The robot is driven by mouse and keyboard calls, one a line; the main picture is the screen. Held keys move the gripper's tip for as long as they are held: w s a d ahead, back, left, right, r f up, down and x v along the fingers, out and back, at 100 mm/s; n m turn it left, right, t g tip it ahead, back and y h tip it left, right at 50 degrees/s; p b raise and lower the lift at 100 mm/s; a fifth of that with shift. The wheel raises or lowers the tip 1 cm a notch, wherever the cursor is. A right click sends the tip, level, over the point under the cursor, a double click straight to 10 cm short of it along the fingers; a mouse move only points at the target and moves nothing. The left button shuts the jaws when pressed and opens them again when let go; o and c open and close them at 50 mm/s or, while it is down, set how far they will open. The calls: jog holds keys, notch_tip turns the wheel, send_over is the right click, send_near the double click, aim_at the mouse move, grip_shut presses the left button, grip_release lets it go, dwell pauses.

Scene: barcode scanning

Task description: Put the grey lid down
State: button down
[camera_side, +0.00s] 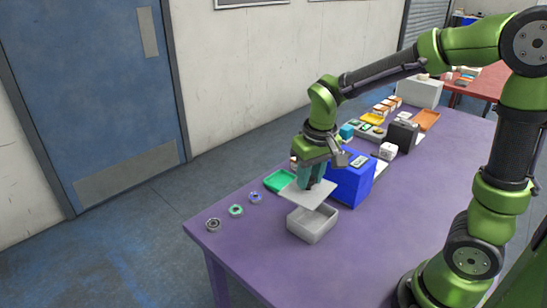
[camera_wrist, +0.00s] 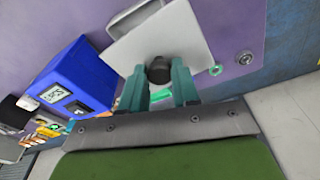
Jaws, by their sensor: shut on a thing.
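The grey lid (camera_side: 306,193) is a flat, light plate held in the air above the purple table. It also shows in the wrist view (camera_wrist: 150,42), with a dark round knob (camera_wrist: 159,70) between the fingers. My gripper (camera_side: 312,184) is shut on the lid's knob, and its teal fingers also show in the wrist view (camera_wrist: 160,78). An open grey box (camera_side: 312,231) stands on the table just in front of and below the lid. The lid is apart from the box and hides part of its far side in the wrist view.
A blue box-shaped device (camera_side: 352,182) with a small display stands right beside my gripper. A green tray (camera_side: 278,181) lies behind the lid. Several small rings (camera_side: 236,211) lie along the left edge. The purple table (camera_side: 262,262) is clear at the front.

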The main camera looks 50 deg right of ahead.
jog(key=a+f, duration=0.5)
jog(key=a, duration=0.8)
jog(key=shift+m, duration=0.5)
jog(key=shift+d+f, duration=0.15)
jog(key=shift+f, duration=4.05)
jog(key=shift+f, duration=0.1)
jog(key=c, duration=0.8)
grip_release()
